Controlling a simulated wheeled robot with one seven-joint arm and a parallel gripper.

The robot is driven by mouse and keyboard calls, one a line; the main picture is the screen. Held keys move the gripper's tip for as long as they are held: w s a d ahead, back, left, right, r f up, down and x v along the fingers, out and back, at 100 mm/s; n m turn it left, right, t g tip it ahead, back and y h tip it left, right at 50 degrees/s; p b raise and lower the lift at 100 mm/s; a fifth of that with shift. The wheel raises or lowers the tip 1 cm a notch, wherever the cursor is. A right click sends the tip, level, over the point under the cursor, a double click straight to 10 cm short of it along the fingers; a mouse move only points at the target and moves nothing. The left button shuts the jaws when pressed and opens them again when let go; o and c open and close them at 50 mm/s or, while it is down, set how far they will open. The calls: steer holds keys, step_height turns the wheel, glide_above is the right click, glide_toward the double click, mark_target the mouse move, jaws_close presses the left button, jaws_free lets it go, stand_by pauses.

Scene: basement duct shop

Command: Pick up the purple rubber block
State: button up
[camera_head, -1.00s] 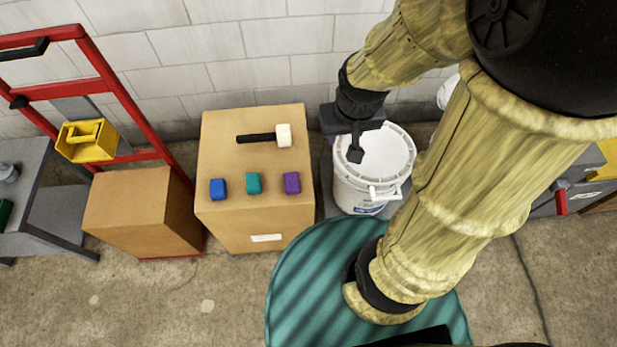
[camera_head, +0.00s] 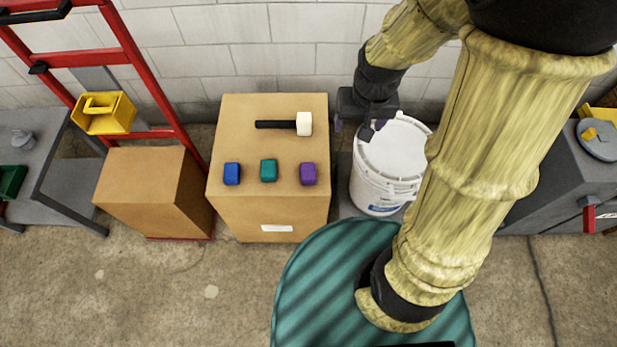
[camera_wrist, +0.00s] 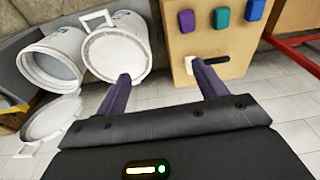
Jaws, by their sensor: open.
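The purple rubber block (camera_head: 308,173) lies on top of a cardboard box (camera_head: 232,112), at the right end of a row with a teal block (camera_head: 268,170) and a blue block (camera_head: 231,173). In the wrist view the purple block (camera_wrist: 222,18) is near the top, beyond the right finger. My gripper (camera_head: 352,128) is open and empty, to the right of the box and by the white bucket, apart from the block. Its two fingers are spread in the wrist view (camera_wrist: 163,88), with nothing between them close up.
A mallet (camera_head: 285,124) with a white head lies behind the blocks. A lidded white bucket (camera_head: 390,160) stands right of the box. A second box (camera_head: 150,190), a red hand truck (camera_head: 130,60) and a yellow container (camera_head: 103,120) are at left.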

steer(key=g+b, duration=0.2)
steer(key=b, duration=0.7)
glide_above(308, 171)
step_height(308, 171, down, 19)
steer(key=shift+w+d+f+n, duration=0.15)
steer(key=shift+w+n, duration=0.05)
steer(key=shift+n, duration=0.1)
step_height(308, 171, down, 12)
steer(key=shift+f+b, duration=0.1)
steer(key=shift+b, duration=0.45)
steer(key=shift+s+f+b, duration=0.2)
steer(key=shift+f+b, duration=0.1)
steer(key=shift+f, duration=2.3)
